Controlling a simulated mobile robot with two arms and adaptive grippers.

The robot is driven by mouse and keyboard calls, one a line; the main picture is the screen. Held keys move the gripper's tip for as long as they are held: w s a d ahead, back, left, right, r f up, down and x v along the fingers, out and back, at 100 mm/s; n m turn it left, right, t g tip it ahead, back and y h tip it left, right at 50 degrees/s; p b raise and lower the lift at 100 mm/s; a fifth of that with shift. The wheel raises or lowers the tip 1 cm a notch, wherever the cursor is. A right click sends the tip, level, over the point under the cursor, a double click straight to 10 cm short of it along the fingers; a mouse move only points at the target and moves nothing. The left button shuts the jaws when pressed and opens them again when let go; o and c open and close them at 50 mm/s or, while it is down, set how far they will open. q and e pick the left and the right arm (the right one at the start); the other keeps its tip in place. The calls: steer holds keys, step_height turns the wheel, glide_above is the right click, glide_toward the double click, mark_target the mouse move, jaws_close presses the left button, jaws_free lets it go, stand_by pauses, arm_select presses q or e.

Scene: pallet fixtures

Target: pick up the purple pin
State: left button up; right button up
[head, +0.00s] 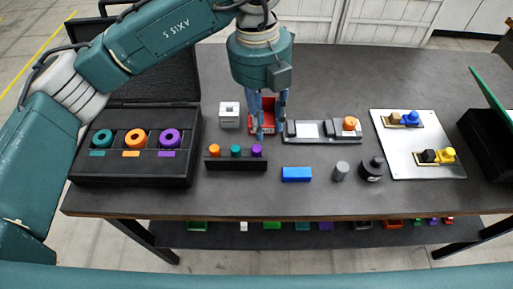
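The purple pin (257,150) stands at the right end of a black pin rack (236,164), beside a teal pin (236,151) and an orange pin (214,150). My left gripper (270,130) points down just behind and above the purple pin. Its two fingers are apart, and I see nothing held between them. The left fingertip looks close to the pin's top, but I cannot tell whether they touch. My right gripper is not in the head view.
A red object (264,116) is partly hidden behind the fingers. A grey fixture tray (322,141) lies right of the gripper, a white-grey block (229,115) left. A black case with colored rings (190,168) stands left. A blue block (296,174) lies in front; a white board (392,150) lies right.

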mark_target(257, 149)
arm_select(q)
steer(key=shift+t+y, duration=0.3)
steer(key=shift+y, duration=0.2)
steer(key=f, duration=0.1)
steer(key=a+f+p, duration=0.1)
steer(key=w+a+f, duration=0.1)
steer(key=f, duration=0.1)
steer(key=shift+a+f, duration=0.1)
steer(key=shift+a, duration=0.05)
steer(key=shift+f+p, duration=0.3)
steer(key=f+p, duration=0.2)
steer(key=f, duration=0.2)
steer(key=shift+d, duration=0.2)
steer(key=shift+f+p, duration=0.3)
steer(key=shift+f, duration=0.4)
steer(key=c, duration=0.7)
jaws_close()
